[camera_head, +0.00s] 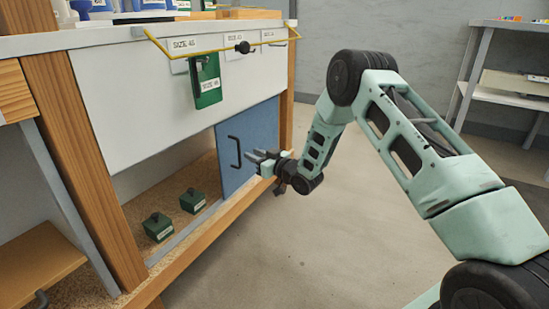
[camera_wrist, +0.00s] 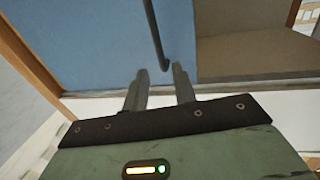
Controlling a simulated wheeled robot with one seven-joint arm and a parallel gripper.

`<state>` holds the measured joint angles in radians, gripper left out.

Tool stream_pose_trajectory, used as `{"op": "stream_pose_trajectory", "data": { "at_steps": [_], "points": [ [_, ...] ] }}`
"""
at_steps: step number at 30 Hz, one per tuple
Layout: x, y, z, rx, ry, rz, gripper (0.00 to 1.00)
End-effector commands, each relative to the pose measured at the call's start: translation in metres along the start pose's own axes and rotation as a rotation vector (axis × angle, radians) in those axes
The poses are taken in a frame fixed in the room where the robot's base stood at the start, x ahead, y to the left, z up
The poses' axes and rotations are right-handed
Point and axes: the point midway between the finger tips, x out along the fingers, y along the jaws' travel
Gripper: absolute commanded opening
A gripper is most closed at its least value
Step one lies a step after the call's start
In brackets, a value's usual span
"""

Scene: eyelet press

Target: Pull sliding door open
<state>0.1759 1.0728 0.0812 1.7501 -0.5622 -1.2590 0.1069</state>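The blue sliding door (camera_head: 258,133) covers the right part of the low compartment under the bench. Its left edge borders the open part. A dark bar handle (camera_head: 235,152) stands upright near that edge. My gripper (camera_head: 257,158) is in front of the door, to the right of the handle in the head view. In the wrist view the door (camera_wrist: 90,45) fills the left and middle. The handle (camera_wrist: 154,36) ends just beyond and between the two fingertips (camera_wrist: 160,70). The fingers are apart with nothing between them. I cannot tell whether they touch the handle.
Two green blocks with dark knobs (camera_head: 158,227) (camera_head: 193,200) lie on the floor of the open compartment. A yellow rail (camera_head: 215,50) runs above, with a green tagged piece (camera_head: 206,80) hanging below it. Clear floor (camera_head: 330,220) lies to the right.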

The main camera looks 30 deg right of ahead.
Motion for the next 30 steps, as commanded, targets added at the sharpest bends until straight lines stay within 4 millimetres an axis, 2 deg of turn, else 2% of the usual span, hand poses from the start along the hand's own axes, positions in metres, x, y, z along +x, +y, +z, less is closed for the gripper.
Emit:
{"op": "stream_pose_trajectory", "data": {
  "at_steps": [1,6,12,18,30],
  "points": [
    [-0.013,0.001,-0.004,0.003,-0.005,0.002,0.27],
    [-0.051,0.001,-0.003,0.002,-0.004,0.002,0.27],
    [-0.081,0.001,-0.001,0.001,-0.002,0.001,0.27],
    [-0.091,0.001,0.0,0.001,-0.001,0.001,0.27],
    [-0.091,0.0,0.001,0.001,0.0,0.001,0.27]
  ]
}}
